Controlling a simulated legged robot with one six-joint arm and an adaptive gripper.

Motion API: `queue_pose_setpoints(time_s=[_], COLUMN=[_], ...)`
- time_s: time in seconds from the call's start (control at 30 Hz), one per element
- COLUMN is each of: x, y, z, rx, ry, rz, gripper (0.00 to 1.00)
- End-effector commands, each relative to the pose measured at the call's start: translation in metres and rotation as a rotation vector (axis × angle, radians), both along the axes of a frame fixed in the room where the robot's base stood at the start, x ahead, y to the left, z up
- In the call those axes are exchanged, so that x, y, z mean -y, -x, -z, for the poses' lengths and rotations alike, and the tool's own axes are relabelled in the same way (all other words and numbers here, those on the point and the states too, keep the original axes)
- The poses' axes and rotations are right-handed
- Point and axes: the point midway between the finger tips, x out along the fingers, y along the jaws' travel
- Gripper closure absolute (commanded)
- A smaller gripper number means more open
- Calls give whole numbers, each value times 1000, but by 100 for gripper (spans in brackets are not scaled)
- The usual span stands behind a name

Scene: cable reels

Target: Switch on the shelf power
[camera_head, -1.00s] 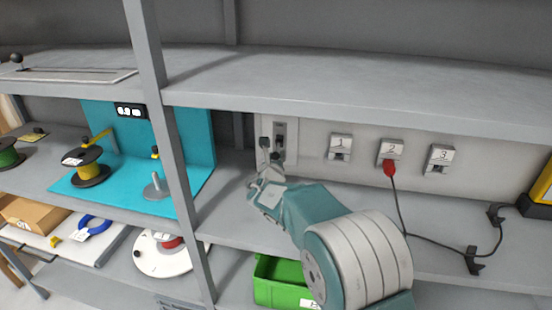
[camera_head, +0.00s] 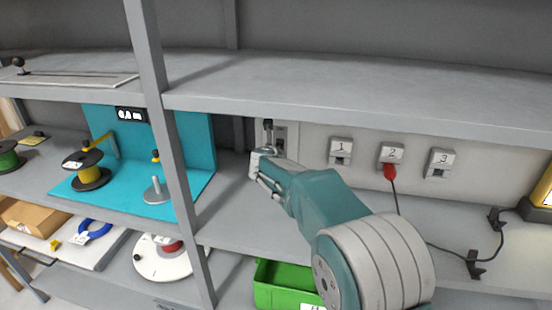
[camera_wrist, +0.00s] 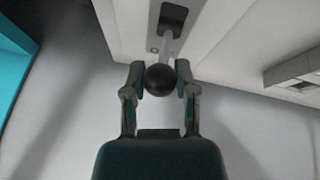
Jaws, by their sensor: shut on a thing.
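The wall switch plate (camera_head: 291,140) is on the back panel of the middle shelf. Its lever (camera_wrist: 167,45) shows in the wrist view as a pale stem coming from a dark slot, ending in a black ball knob (camera_wrist: 159,79). My gripper (camera_wrist: 160,76) is shut on this knob, one finger on each side. In the head view my gripper (camera_head: 267,130) is at the left part of the plate and hides much of the lever. A small display (camera_head: 130,114) on the turquoise panel is lit and seems to read 0,0 m.
Three numbered sockets (camera_head: 391,155) are right of the switch; a red plug (camera_head: 390,171) with a dark cable is in number 2. A shelf post (camera_head: 160,120) stands left of my arm. A green bin (camera_head: 284,287) is below. The upper shelf (camera_head: 330,95) overhangs.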

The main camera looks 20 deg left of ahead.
Motion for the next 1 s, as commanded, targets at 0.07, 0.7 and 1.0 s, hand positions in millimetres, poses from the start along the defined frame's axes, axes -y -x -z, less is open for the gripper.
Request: queue_pose_setpoints(time_s=[0.07,0.7,1.0], x=[-2,-2,-2], y=[0,-2,-2], z=[-5,-16,-18], rx=[-22,-224,-279], ry=[-1,41,54], rz=[-3,-5,-4], gripper=[100,100,100])
